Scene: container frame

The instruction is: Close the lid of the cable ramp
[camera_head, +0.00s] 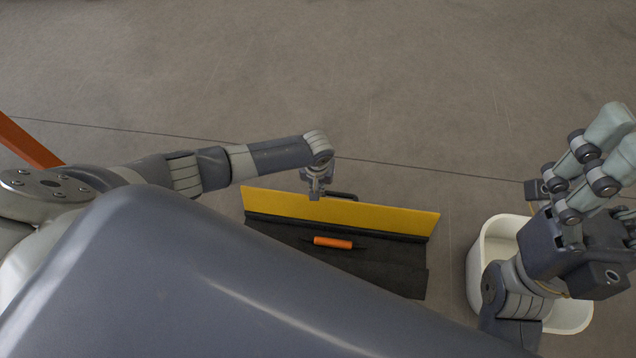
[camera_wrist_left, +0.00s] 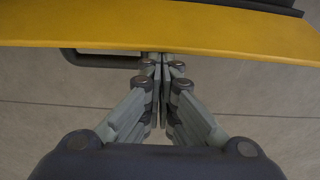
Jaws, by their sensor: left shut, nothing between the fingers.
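The cable ramp (camera_head: 400,277) lies on the floor, a black base with its yellow lid (camera_head: 370,218) standing up along the far side. A dark handle (camera_head: 343,196) shows at the lid's far edge. An orange-handled object (camera_head: 333,242) lies in the open base. My left gripper (camera_head: 315,194) is shut and empty at the far side of the lid, close to the handle. In the left wrist view the shut fingers (camera_wrist_left: 160,115) are just beside the yellow lid (camera_wrist_left: 190,30) and handle (camera_wrist_left: 95,60); contact cannot be told. My right gripper (camera_head: 592,165) is raised at the right.
A white bin (camera_head: 478,262) stands on the floor right of the ramp, partly hidden by my right arm. An orange bar (camera_head: 28,140) is at the left edge. The floor beyond the ramp is clear.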

